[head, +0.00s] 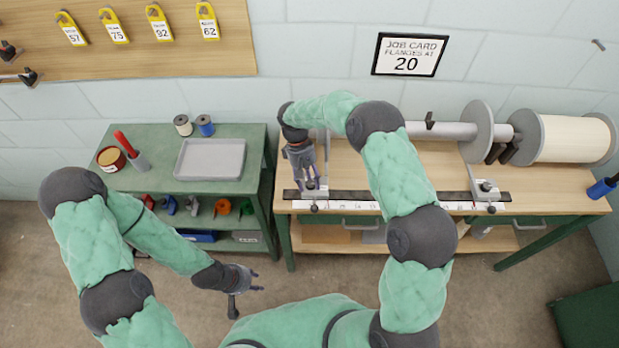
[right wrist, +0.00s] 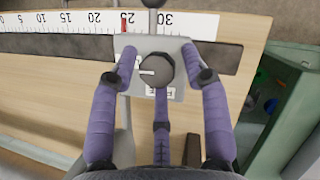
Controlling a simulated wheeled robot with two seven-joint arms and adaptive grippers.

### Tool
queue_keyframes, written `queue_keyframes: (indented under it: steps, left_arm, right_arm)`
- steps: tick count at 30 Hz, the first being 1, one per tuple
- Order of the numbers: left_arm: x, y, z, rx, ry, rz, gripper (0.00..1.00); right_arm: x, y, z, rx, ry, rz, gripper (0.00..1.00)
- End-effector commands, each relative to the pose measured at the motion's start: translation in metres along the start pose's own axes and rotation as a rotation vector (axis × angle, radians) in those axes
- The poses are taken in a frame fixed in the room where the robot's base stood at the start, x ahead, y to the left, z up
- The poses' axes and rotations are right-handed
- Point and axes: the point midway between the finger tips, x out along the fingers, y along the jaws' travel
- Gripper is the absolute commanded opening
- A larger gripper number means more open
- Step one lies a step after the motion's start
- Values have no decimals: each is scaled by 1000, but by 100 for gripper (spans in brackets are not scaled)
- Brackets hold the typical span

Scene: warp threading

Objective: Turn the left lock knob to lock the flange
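The left lock knob (right wrist: 156,70) is a round dark knob on a pale carriage plate (right wrist: 178,93) in the right wrist view. My right gripper (right wrist: 158,66) has its purple fingers spread around the knob, with gaps at both sides; the middle finger's tip is close below it. In the head view my right gripper (head: 309,183) is over the left carriage (head: 316,193) at the bench's left end. The left flange is mostly hidden by my arm. My left gripper (head: 250,281) is open and empty, over the floor before the green shelf.
A ruler (head: 350,206) runs along the bench's front; a red mark (right wrist: 124,25) shows near its 25. A right carriage (head: 486,190) and right flange (head: 478,130) stand farther right. The job card (head: 410,55) reads 20. A green shelf (head: 255,160) holds a grey tray (head: 210,160).

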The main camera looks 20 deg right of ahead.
Motion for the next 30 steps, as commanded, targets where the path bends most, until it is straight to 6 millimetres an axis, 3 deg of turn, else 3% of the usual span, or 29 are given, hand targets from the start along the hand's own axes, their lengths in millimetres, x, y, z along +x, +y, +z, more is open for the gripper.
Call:
queue_keyframes:
  steps: [14, 30]
  left_arm:
    - [0, 0, 0, 0, 0, 0, 38]
    - [0, 0, 0, 0, 0, 0, 38]
  right_arm:
    - [-12, 3, -2, 2, 8, 5, 57]
    - [-105, 1, -2, 0, 7, 4, 57]
